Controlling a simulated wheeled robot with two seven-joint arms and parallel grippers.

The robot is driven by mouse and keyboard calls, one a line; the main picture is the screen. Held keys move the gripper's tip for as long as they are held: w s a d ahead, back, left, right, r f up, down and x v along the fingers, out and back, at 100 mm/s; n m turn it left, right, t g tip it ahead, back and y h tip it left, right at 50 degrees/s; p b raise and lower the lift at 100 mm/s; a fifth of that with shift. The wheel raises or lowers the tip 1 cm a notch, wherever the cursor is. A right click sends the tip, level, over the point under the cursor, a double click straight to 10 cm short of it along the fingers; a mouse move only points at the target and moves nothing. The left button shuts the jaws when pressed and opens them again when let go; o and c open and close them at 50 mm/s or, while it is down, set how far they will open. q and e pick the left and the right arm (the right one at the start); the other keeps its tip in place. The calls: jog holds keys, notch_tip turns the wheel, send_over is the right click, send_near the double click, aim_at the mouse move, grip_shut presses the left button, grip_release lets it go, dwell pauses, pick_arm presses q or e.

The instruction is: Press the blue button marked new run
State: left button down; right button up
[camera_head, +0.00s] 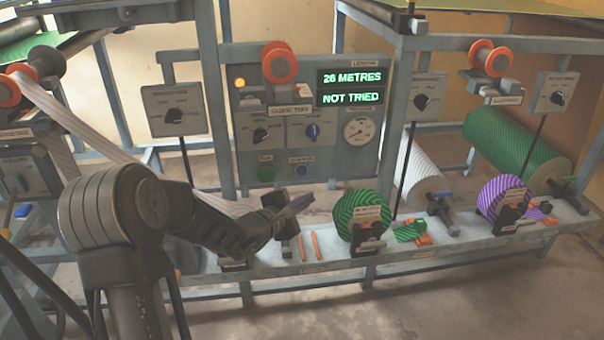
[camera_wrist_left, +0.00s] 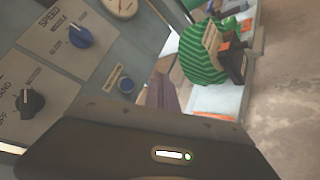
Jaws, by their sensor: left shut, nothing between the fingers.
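A blue button (camera_head: 302,171) sits low on the grey control panel, under a small label, to the right of a green button (camera_head: 266,174). In the left wrist view the blue button (camera_wrist_left: 126,86) is round, in a dark ring, left of my fingers. My left gripper (camera_head: 301,203) is shut and empty, a little below the blue button in the head view. Its fingers (camera_wrist_left: 164,92) point toward the gap between the panel and the shelf in the wrist view. They look apart from the button, though the distance is hard to judge. My right gripper is out of view.
Above the buttons are a blue knob (camera_head: 313,131), a black knob (camera_head: 260,135), a gauge (camera_head: 359,131) and a screen (camera_head: 350,87) reading "26 METRES NOT TRIED". A green striped roll (camera_head: 356,210) and orange sticks (camera_head: 316,245) are on the shelf below.

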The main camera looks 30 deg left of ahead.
aim_at(302, 170)
pick_arm(q)
jog(key=shift+w, duration=0.15)
jog(key=w+a+p, duration=0.2)
jog(key=w+a, duration=0.3)
jog(key=w, duration=0.1)
jog(key=shift+w, duration=0.4)
jog(key=shift+a, duration=0.1)
jog(key=shift+w+a+f, duration=0.1)
dwell(1.8)
jog(key=shift+w+a, duration=0.15)
jog(key=shift+w, duration=0.05)
